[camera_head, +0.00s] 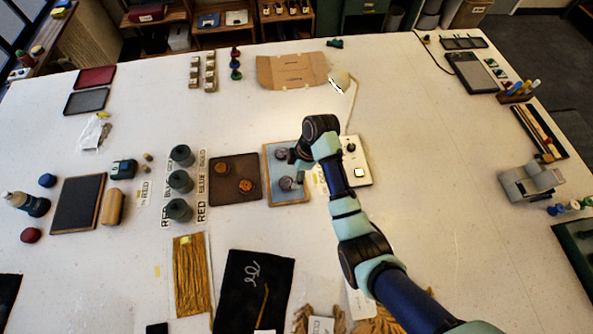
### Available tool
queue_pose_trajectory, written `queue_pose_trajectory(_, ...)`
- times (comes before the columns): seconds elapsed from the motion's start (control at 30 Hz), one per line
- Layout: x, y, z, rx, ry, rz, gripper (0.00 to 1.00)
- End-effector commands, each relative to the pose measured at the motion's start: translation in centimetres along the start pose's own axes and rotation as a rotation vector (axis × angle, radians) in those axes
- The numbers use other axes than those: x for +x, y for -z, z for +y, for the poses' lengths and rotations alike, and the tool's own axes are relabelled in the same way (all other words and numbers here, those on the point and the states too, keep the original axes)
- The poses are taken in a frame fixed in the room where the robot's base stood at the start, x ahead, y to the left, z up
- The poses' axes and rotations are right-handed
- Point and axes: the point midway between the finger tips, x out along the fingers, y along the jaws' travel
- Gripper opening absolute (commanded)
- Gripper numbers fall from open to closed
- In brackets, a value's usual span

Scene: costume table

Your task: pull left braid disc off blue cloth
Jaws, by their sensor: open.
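The blue cloth (292,197) lies in a wood-rimmed tray near the middle of the table. Two grey-brown round braid discs rest on it. One disc (281,155) is at the far part, the other disc (286,183) nearer the front. My gripper (294,160) is open above the tray's right half, close to both discs. My wrist and gripper hide part of the cloth's right side. I cannot tell whether the fingers touch a disc.
A brown tray (222,192) with two orange discs stands just left. Green-grey jars (179,182) stand further left. A black cloth (240,300) lies in front. The table's right-centre is clear.

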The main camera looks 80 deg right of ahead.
Motion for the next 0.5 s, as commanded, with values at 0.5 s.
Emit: queue_pose_trajectory(0.5,5.9,0.0,0.0,-0.001,0.0,0.0,0.75)
